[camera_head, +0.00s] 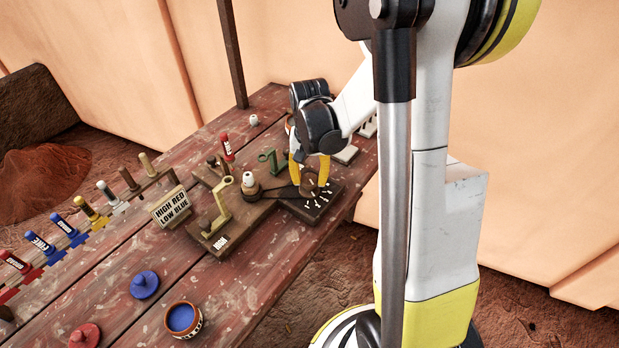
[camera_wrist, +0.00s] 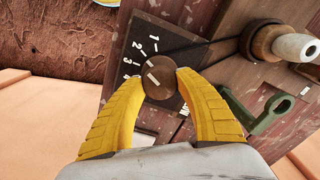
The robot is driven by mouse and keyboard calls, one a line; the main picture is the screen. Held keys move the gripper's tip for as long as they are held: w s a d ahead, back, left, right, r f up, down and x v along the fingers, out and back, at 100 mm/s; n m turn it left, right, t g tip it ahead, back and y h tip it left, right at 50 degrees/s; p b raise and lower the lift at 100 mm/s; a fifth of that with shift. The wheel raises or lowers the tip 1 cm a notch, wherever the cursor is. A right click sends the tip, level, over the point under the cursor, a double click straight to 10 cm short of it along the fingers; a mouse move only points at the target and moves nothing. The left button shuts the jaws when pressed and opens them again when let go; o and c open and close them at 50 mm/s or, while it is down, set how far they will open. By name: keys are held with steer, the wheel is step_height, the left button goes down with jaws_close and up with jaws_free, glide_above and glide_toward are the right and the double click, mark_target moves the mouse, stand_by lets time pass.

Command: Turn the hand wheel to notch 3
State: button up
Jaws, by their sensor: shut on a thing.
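The hand wheel (camera_wrist: 158,88) is a round brown knob with white marks on its top. It sits on a dark plate (camera_wrist: 138,28) with white numerals 1 to 4 along one side. The wheel's white marks lie toward the numerals, but I cannot tell which notch they line up with. My gripper (camera_wrist: 163,76) has its two yellow fingers closed on opposite sides of the wheel. In the head view my gripper (camera_head: 309,187) reaches down over the plate (camera_head: 316,211) at the table's right edge, and the fingers partly hide the wheel.
A green lever (camera_wrist: 262,112) and a white-topped spool (camera_wrist: 262,42) stand close to the wheel. A yellow lever (camera_head: 220,207) and a sign (camera_head: 170,207) reading HIGH RED LOW BLUE are to the left.

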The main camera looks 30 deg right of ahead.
mark_target(309, 179)
steer(key=shift+n, duration=2.7)
steer(key=o, duration=1.2)
step_height(309, 179, up, 12)
